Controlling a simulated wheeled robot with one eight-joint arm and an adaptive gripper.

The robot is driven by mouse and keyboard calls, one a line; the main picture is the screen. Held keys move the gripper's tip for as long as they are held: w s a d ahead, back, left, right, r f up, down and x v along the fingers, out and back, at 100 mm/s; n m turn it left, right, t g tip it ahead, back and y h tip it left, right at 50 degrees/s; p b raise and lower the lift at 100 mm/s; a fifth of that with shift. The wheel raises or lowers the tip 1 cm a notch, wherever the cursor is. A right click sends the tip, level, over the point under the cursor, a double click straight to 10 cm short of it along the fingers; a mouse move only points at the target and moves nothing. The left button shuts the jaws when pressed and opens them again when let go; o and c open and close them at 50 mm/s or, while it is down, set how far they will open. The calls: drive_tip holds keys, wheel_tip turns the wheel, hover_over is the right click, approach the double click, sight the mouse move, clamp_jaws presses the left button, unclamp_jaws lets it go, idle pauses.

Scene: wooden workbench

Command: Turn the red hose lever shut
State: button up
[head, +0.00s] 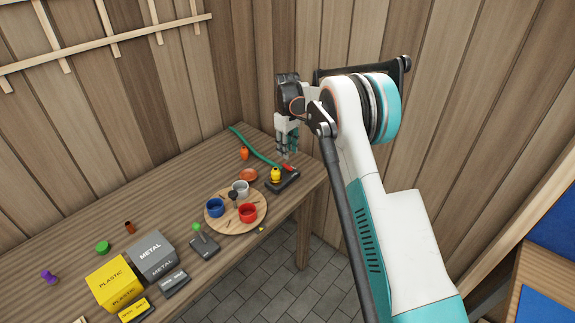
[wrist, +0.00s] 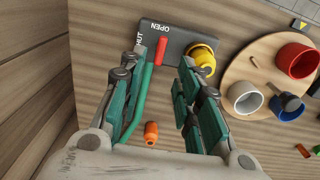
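The red lever (wrist: 161,51) sits on a dark base plate (wrist: 178,36) marked OPEN along its upper edge and, partly hidden, SHUT at its left edge. The lever points toward the OPEN side in the wrist view. A yellow round fitting (wrist: 202,56) stands on the plate to its right. A green hose (wrist: 142,98) runs down from near the lever, between the fingers. My gripper (wrist: 160,64) is open, its fingers apart on either side of the lever's line. In the head view my gripper (head: 287,150) hangs above the red lever (head: 289,168), apparently not touching it.
A round wooden board (head: 217,225) with blue, red and white cups stands left of the plate. An orange item (wrist: 151,132) lies near the hose. Yellow and grey boxes (head: 117,284) are farther left. Wooden walls stand close behind the bench.

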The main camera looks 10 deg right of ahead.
sight(287, 166)
wheel_tip(287, 166, down, 7)
drive_tip(key=shift+b, duration=0.8)
drive_tip(key=shift+c, duration=0.6)
clamp_jaws()
